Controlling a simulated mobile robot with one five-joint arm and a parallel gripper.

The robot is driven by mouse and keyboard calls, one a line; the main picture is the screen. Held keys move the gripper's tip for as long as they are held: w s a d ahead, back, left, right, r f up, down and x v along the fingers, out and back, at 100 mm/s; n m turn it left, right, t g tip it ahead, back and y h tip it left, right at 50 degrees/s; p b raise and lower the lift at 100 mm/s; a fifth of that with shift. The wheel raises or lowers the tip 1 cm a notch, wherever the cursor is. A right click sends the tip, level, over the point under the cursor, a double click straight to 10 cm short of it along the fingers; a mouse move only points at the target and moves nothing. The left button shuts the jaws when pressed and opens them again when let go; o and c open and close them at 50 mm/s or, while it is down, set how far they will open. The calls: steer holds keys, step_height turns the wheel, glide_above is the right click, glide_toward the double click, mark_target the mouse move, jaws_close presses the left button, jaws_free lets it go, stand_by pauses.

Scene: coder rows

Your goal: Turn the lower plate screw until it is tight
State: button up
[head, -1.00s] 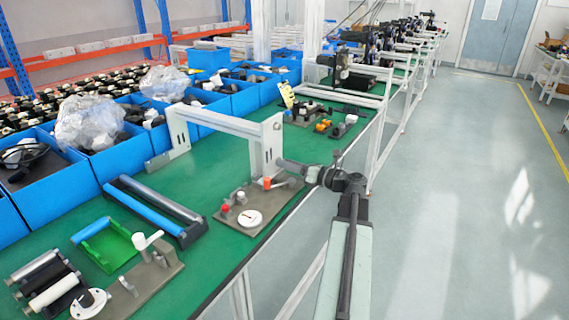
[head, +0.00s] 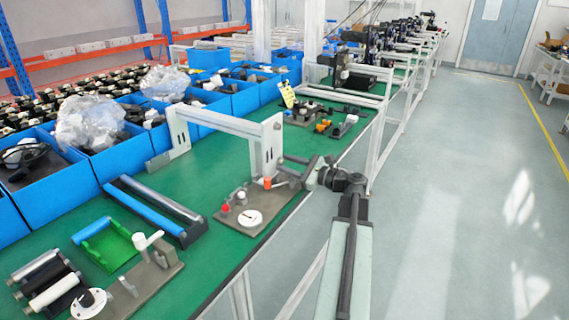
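A white portal frame stands on the green bench, and its right upright plate (head: 271,143) faces my arm. A small dark mark shows near the top of that plate. I cannot make out a lower plate screw; it is too small or hidden. My gripper (head: 284,165) is at the right foot of the plate, above the back of a grey-brown base board. Its two dark fingers look spread apart with a gap between them, and I see nothing held. I cannot tell whether the fingertips touch the plate.
The base board (head: 232,231) carries a white dial (head: 250,218), a red knob (head: 225,208) and an orange block (head: 265,183) close to my gripper. A blue-and-black roller unit (head: 150,208) lies left. Blue bins (head: 50,190) line the back. The aisle at right is clear.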

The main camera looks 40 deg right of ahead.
steer(key=shift+c, duration=0.3)
jaws_close()
steer(key=m, duration=0.9)
steer(key=shift+m, duration=0.4)
steer(key=shift+o, duration=0.3)
jaws_free()
